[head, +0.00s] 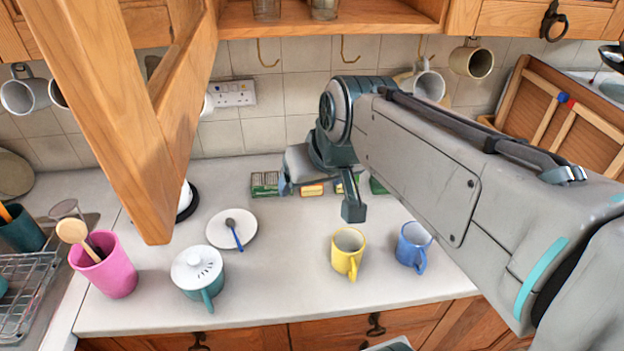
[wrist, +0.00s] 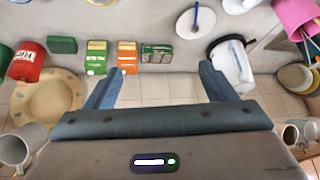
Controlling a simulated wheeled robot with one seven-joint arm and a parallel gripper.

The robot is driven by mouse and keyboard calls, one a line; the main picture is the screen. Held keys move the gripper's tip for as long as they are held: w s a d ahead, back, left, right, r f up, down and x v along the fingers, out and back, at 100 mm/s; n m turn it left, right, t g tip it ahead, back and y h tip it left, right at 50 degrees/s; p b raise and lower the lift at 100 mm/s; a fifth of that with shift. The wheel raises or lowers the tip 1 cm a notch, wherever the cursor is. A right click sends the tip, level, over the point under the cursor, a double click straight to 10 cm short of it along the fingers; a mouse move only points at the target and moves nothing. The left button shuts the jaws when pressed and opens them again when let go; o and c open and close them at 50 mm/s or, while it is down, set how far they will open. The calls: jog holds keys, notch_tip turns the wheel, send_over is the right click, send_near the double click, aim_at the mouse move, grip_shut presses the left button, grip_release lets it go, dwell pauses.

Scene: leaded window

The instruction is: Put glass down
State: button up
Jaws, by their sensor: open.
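Two clear glasses, the left one (head: 266,9) and the right one (head: 324,9), stand on the wooden cupboard shelf at the top of the head view, cut off by its edge. My gripper (head: 320,197) is above the back of the white counter (head: 285,240), near the tiled wall and well below the shelf. In the wrist view my gripper (wrist: 157,75) has its fingers wide apart, with nothing held between them. Small boxes, including an orange one (wrist: 127,57) and a green one (wrist: 157,56), show beyond the fingers. No glass is visible in the wrist view.
An open wooden cupboard door (head: 130,100) juts out at the left. Yellow (head: 347,254) and blue (head: 412,248) mugs, a lidded pot (head: 198,272), a plate (head: 222,238) and a pink utensil holder (head: 104,270) stand on the counter. Mugs hang from hooks. The counter's middle has free room.

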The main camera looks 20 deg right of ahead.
jog(key=s+f+g+h, duration=0.1)
jog(key=s+f, duration=0.5)
jog(key=shift+s+d+f+g, duration=0.3)
jog(key=shift+g, duration=0.1)
